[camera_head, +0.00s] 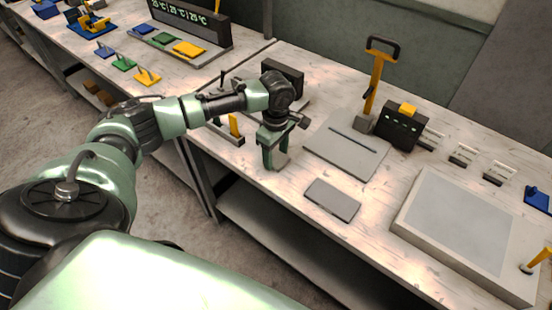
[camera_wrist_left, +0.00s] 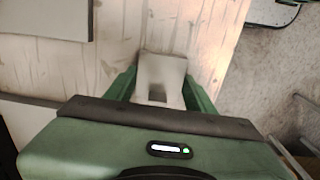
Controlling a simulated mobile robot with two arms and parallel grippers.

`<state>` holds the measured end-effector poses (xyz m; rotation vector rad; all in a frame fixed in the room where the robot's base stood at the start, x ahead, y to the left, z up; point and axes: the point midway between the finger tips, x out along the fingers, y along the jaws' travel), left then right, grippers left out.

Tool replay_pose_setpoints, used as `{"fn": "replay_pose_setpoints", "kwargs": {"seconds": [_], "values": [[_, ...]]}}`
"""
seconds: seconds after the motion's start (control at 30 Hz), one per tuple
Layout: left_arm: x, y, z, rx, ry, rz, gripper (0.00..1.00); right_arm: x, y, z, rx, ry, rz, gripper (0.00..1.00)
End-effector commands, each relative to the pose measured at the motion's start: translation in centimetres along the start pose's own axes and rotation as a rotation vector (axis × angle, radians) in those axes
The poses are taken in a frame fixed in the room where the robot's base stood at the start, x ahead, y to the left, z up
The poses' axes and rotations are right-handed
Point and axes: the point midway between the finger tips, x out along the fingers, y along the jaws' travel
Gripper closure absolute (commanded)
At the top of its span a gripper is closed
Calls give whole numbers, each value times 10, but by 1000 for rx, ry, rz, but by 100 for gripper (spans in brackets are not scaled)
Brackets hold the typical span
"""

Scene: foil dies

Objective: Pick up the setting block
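The setting block, a small grey block with a dark notch, shows in the left wrist view (camera_wrist_left: 165,66) between my two green fingers. In the head view, its grey surface (camera_head: 281,159) shows at the fingertips, low over the bench near the front edge. My left gripper (camera_head: 277,153) points down with its fingers spread, one on each side of the block. In the left wrist view, the fingers (camera_wrist_left: 160,88) stand close to the block's sides; firm contact cannot be made out. The block's lower part is hidden by the gripper body. My right gripper is not in view.
A grey plate with a slot (camera_head: 345,150) and a smaller grey plate (camera_head: 332,199) lie right of the gripper. A large framed panel (camera_head: 460,222) lies farther right. The bench's front edge is close.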

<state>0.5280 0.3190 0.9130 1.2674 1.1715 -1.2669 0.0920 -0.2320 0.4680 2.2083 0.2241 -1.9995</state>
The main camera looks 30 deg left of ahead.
Motion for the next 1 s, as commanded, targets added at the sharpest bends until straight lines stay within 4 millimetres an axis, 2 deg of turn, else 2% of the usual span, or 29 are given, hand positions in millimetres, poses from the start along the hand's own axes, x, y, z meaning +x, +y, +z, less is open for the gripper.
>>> {"fn": "replay_pose_setpoints", "kwargs": {"seconds": [0.03,0.07,0.37,0.57,0.77,1.0], "values": [[0,0,0,0,0,0,95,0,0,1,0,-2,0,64],[0,0,0,0,0,0,100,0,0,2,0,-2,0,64],[-3,1,0,0,0,2,100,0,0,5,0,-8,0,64],[-19,2,0,0,0,5,100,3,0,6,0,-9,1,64],[-62,2,0,1,-1,9,100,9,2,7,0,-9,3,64],[-132,2,1,1,-2,9,100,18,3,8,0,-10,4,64]]}}
